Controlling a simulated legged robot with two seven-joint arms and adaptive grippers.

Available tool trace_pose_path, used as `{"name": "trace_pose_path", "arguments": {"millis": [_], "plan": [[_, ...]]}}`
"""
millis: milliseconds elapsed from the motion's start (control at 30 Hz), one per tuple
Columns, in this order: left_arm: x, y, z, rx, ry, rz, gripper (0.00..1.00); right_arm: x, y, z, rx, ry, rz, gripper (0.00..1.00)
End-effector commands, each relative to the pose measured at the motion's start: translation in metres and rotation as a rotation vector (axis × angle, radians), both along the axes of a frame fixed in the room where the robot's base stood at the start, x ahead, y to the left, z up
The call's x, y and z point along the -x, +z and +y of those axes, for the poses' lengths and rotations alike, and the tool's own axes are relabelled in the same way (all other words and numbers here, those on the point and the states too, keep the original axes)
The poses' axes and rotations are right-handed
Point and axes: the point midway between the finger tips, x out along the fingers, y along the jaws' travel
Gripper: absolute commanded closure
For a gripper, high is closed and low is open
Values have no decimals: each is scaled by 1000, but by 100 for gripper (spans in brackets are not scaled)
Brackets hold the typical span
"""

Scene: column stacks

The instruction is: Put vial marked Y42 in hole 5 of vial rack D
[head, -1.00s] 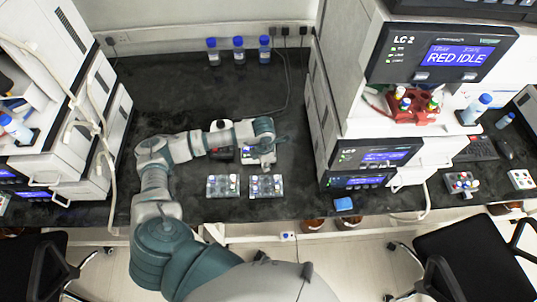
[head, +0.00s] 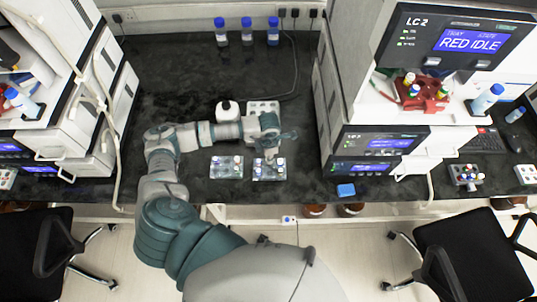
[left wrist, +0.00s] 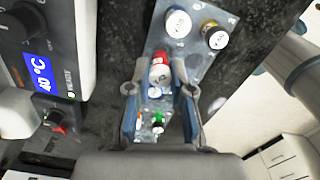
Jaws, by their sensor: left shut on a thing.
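My left gripper (head: 270,152) is over the right clear rack (head: 284,172) on the black bench. In the left wrist view its two fingers (left wrist: 160,98) are shut on a red-capped vial (left wrist: 159,72) with a white top label; I cannot read its marking. I cannot tell whether the held vial is in a hole or above one. No rack letter is legible. My right gripper is not in view.
A second clear rack with vials (head: 226,167) stands just left. Three blue-capped bottles (head: 247,33) stand at the back. The LC2 instrument stack (head: 372,155) bounds the right side.

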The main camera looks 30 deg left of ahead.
Motion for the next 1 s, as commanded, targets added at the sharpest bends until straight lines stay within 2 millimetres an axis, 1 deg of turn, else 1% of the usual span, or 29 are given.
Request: {"name": "trace_pose_path", "arguments": {"millis": [200,733,1000], "plan": [[0,1,-1,0,-1,-1,97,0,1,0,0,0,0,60],[1,0,4,2,0,1,97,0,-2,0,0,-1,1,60],[1,0,3,1,-1,-1,97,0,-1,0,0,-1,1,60]]}}
